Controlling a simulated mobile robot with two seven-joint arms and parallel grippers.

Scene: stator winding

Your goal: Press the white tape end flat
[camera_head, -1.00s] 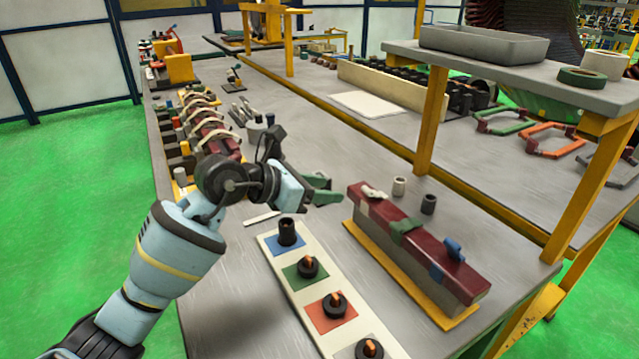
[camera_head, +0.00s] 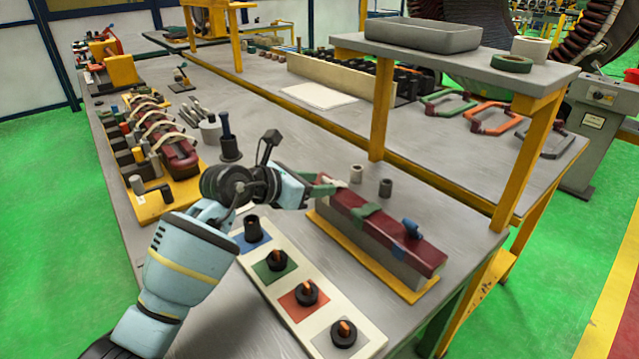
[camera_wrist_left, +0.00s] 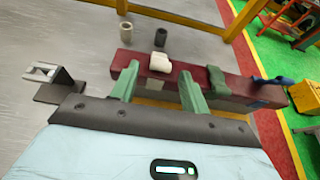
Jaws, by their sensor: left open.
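The white tape end (camera_wrist_left: 160,63) sits on top of the dark red bar (camera_wrist_left: 230,82) near one end, its flap appearing raised. In the head view, the bar (camera_head: 388,229) lies on a grey block over a yellow base, and the white tape is mostly hidden by my gripper. My left gripper (camera_head: 322,188) is at the bar's far left end. In the wrist view its green fingers (camera_wrist_left: 158,78) are apart, with the white tape seen between and just beyond their tips. Contact cannot be told. My right gripper is not in view.
A green tape (camera_head: 366,213) and a blue tape (camera_head: 411,228) sit further along the bar. White (camera_head: 356,174) and dark (camera_head: 386,188) rolls stand behind it. A panel of coloured squares with black knobs (camera_head: 306,292) lies in front. A shelf post (camera_head: 382,115) rises behind.

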